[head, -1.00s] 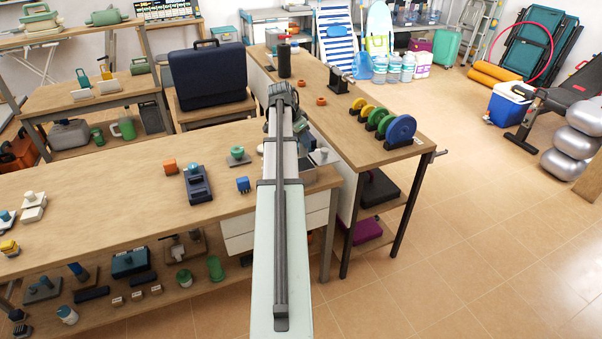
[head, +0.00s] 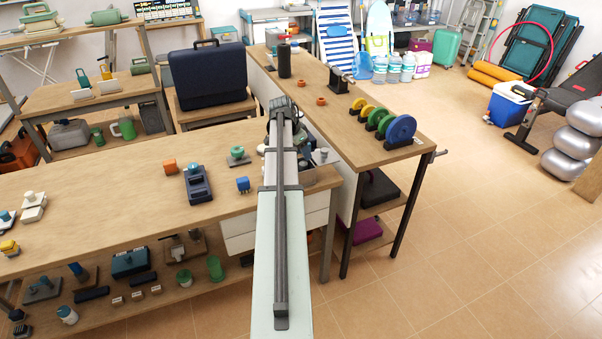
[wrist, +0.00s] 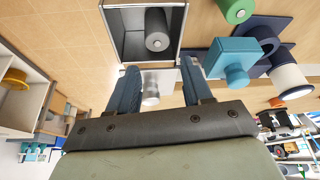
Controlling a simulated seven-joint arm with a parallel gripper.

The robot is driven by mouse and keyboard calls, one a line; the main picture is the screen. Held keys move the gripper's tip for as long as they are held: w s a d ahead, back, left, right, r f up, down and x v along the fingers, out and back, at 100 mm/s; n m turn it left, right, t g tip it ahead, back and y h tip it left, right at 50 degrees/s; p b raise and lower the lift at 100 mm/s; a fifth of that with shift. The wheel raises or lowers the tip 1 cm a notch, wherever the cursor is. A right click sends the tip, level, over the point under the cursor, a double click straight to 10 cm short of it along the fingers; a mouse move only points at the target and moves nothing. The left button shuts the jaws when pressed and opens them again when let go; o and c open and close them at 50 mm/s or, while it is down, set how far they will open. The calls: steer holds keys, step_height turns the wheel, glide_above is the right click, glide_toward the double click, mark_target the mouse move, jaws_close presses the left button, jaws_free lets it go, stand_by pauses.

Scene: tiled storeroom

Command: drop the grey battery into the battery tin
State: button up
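In the wrist view, a dark grey cylinder, which looks like the grey battery (wrist: 157,42), lies inside an open-topped metal box, the battery tin (wrist: 116,38), just past my fingertips. My gripper (wrist: 159,66) has its two blue fingers apart, with nothing held between them. A silver knob (wrist: 150,94) on a pale plate shows through the gap, beyond the fingers. In the head view, my arm hides the gripper and most of the tin area at the bench's right end.
In the wrist view, a teal knobbed block (wrist: 233,62) and a green knob (wrist: 234,10) stand right of the tin.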

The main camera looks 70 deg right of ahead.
steer(key=shift+o, duration=1.1)
steer(key=v, duration=1.3)
steer(key=shift+a+r, duration=0.2)
steer(key=shift+r, duration=0.15)
steer(key=shift+w+f, duration=0.1)
steer(key=shift+w, duration=0.05)
